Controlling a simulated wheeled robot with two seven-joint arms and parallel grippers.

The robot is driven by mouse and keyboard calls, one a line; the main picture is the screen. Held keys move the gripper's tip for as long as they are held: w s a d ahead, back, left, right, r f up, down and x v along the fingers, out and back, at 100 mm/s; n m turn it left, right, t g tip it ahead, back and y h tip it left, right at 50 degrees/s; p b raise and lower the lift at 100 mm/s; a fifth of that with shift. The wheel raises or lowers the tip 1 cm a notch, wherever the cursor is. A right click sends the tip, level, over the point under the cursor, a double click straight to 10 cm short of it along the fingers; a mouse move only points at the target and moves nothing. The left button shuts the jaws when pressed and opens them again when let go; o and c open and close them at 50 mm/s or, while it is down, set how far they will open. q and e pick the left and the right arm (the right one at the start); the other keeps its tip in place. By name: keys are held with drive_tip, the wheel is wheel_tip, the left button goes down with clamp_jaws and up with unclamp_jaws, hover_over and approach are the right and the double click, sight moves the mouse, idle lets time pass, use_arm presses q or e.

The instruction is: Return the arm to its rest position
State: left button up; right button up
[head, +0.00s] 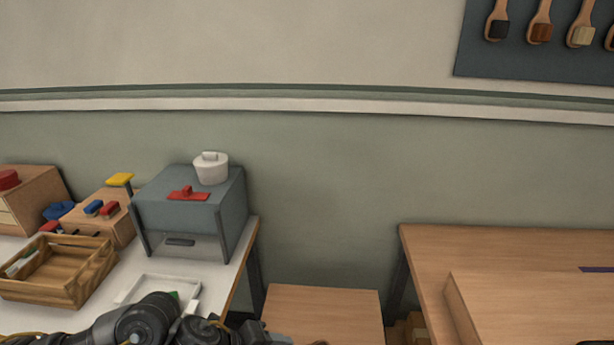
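My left arm (148,318) comes in from the lower left and runs along the bottom edge, in front of the white table. A grey part at its far end (278,339) is cut off by the bottom edge, so its fingers are not clear. I cannot tell whether my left gripper is open or holds anything. My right gripper is not in view; a small dark shape at the bottom right is too cut off to identify.
A white table (220,285) at left carries a wooden crate (82,290), a white tray (150,283), a grey-blue machine (175,215) with a white pot (211,168), and wooden blocks. A low wooden surface (322,305) stands mid-frame. A wooden table (440,240) is at right. Brushes hang on a wall panel (480,60).

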use_arm(q)
drive_tip(key=s+d+r+n+t+h, duration=0.1)
drive_tip(key=s+d+r+n+t, duration=0.15)
drive_tip(key=d+n, duration=0.3)
drive_tip(key=s+a+f+n+g+y, duration=0.2)
drive_tip(key=s+a+f+n+y, duration=0.3)
drive_tip(key=s+a+n, duration=0.5)
drive_tip(key=s+a+f+n+g+y, duration=0.1)
drive_tip(key=s+a+f+n+y, duration=0.45)
drive_tip(key=a+n, duration=0.75)
drive_tip(key=s+f+g+h, duration=0.1)
drive_tip(key=s+f, duration=0.1)
drive_tip(key=f, duration=1.3)
drive_tip(key=s+f+g+h, duration=0.1)
drive_tip(key=s+f, duration=0.1)
drive_tip(key=f, duration=1.2)
drive_tip(key=s+a+f, duration=0.2)
drive_tip(key=s+f, duration=1.2)
drive_tip(key=s, duration=0.1)
drive_tip(key=shift+s+a+f+g, duration=0.25)
drive_tip(key=shift+s+a+g, duration=0.05)
drive_tip(key=shift+g, duration=0.05)
